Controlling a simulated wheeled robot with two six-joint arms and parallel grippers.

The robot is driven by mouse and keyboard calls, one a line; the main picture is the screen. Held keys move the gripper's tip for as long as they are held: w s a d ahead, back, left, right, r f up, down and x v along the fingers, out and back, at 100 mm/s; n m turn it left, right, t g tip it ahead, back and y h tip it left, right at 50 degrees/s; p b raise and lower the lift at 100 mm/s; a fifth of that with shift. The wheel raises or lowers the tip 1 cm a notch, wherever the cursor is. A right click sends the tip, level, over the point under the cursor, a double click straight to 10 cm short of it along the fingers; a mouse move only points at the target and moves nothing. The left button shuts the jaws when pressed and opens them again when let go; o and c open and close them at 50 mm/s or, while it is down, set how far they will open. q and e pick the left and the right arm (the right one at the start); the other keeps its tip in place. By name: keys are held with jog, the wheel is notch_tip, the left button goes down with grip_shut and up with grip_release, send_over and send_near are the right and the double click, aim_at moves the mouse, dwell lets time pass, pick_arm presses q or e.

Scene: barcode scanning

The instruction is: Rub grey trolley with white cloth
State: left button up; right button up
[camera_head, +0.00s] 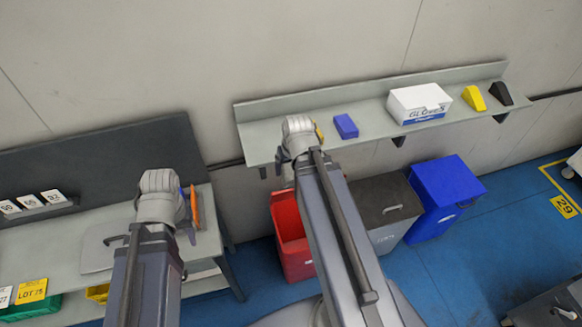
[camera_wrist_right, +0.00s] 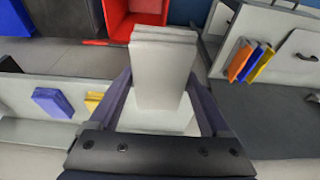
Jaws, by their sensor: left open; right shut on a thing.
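My right gripper (camera_wrist_right: 160,92) is shut on a folded white cloth (camera_wrist_right: 163,70), which stands up between its two dark fingers in the right wrist view. In the head view my right gripper (camera_head: 298,145) is in front of the wall shelf's left end, and the cloth is hidden there. My left gripper (camera_head: 162,200) is open over the left table; its fingers are mostly hidden behind its wrist.
The wall shelf (camera_head: 370,108) carries a blue block (camera_head: 346,126), a white glove box (camera_head: 419,103), and yellow and black wedges. Red (camera_head: 291,238), grey (camera_head: 388,208) and blue (camera_head: 446,188) bins stand below. Upright orange boards (camera_head: 196,208) are on the left table. Blue floor is free at right.

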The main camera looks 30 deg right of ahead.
jog(key=shift+s, duration=0.1)
jog(key=c, duration=0.6)
notch_tip(320, 180, down, 22)
jog(key=b, duration=2.1)
jog(key=shift+r+b, duration=0.15)
jog(key=shift+b, duration=0.2)
